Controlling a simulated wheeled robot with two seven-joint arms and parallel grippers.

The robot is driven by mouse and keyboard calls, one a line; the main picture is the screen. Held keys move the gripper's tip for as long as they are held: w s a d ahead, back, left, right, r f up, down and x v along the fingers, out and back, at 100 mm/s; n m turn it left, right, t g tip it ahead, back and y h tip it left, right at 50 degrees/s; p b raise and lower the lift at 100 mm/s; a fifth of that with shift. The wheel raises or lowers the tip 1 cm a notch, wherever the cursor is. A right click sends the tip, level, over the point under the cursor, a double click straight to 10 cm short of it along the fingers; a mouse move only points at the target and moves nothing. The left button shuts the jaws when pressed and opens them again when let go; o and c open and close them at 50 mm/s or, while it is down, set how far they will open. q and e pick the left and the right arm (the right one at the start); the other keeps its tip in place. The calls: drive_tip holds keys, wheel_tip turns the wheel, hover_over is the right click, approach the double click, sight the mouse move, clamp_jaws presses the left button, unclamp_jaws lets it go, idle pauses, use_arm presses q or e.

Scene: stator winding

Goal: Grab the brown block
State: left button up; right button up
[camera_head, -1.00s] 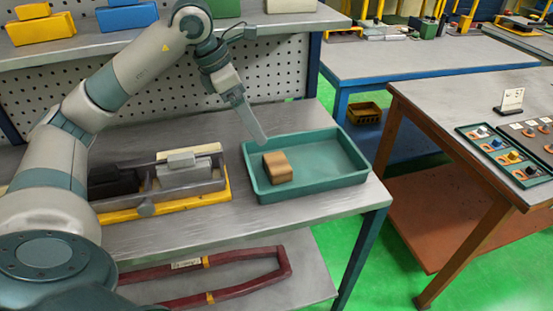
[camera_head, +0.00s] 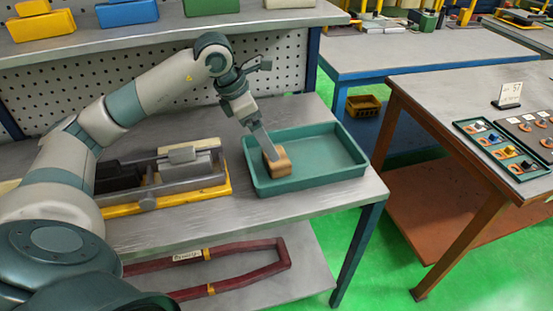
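The brown block (camera_head: 280,166) sits in the left part of the green tray (camera_head: 338,178) on the grey workbench. My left gripper (camera_head: 266,149) points down into the tray from above. Its finger overlaps the upper left of the block and hides part of it. I cannot tell whether the finger touches the block, or whether the gripper is open or shut; only one finger shows clearly. My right gripper is not in view.
A divided holder with a yellow base (camera_head: 180,199) and grey and dark pieces stands left of the tray. The tray's right side is empty. A shelf (camera_head: 175,33) with coloured blocks is behind. A wooden-legged table (camera_head: 440,90) stands to the right across a gap.

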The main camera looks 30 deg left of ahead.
use_arm(q)
drive_tip(key=shift+p+x, duration=0.3)
drive_tip(key=shift+x, duration=1.8)
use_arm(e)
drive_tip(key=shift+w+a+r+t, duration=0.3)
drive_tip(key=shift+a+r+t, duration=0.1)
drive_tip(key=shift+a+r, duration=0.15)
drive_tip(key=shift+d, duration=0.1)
use_arm(q)
drive_tip(key=shift+w+d+f+p, duration=0.15)
drive_tip(key=shift+f+p, duration=0.2)
drive_tip(key=shift+f, duration=0.1)
drive_tip(key=p+x, duration=0.1)
drive_tip(key=x, duration=0.3)
drive_tip(key=shift+w+f, duration=0.1)
drive_tip(key=shift+c, duration=1.2)
drive_tip(key=c, duration=1)
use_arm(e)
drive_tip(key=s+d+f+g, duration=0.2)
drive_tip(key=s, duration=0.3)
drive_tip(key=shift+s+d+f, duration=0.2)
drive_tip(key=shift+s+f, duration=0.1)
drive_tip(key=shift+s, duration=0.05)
